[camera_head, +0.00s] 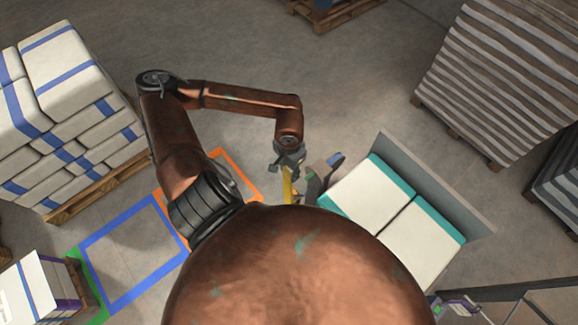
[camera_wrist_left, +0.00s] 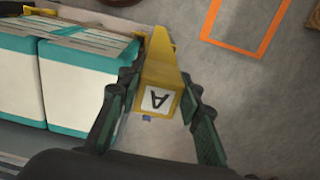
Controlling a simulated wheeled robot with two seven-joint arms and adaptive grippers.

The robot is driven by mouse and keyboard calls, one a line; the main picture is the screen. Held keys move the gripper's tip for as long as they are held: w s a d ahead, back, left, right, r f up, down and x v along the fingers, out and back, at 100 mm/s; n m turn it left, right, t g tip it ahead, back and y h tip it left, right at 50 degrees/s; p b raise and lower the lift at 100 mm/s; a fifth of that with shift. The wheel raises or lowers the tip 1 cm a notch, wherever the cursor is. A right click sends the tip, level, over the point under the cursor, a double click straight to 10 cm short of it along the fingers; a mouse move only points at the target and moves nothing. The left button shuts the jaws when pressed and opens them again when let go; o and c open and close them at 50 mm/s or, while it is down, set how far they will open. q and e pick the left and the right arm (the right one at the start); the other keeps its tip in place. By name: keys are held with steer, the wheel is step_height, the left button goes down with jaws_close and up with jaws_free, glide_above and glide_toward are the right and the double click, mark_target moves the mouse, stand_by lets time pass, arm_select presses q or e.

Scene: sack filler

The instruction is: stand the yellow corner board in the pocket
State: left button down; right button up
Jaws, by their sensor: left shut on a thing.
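My left gripper (camera_wrist_left: 159,82) is shut on the yellow corner board (camera_wrist_left: 163,58). One finger is on each side of it, and a white label with a black letter A faces the left wrist camera. In the head view, the left gripper (camera_head: 289,166) hangs at the end of the brown arm, with the yellow board (camera_head: 288,186) below it. The board's lower part is hidden behind my rounded brown body. I cannot make out the pocket for certain in either view. My right gripper is not in view.
White sacks with teal ends (camera_head: 372,193) lie right of the gripper, against a grey upright panel (camera_head: 435,182). Stacked sacks (camera_head: 62,65) stand at left. Orange (camera_head: 240,172) and blue (camera_head: 122,225) frames mark the floor. A striped stack (camera_head: 500,80) stands at upper right.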

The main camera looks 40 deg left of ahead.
arm_select(q)
steer(key=w+d+p, duration=0.1)
steer(key=w+d, duration=0.3)
steer(key=d, duration=0.1)
steer(key=shift+w+d+f+p, duration=0.15)
steer(key=shift+w+d+p, duration=0.1)
steer(key=shift+w+p, duration=0.1)
stand_by(0.3)
steer(key=w+d+b, duration=0.3)
steer(key=d, duration=0.1)
steer(key=shift+f+b, duration=0.3)
steer(key=shift+f, duration=0.05)
stand_by(0.3)
steer(key=shift+a, duration=0.1)
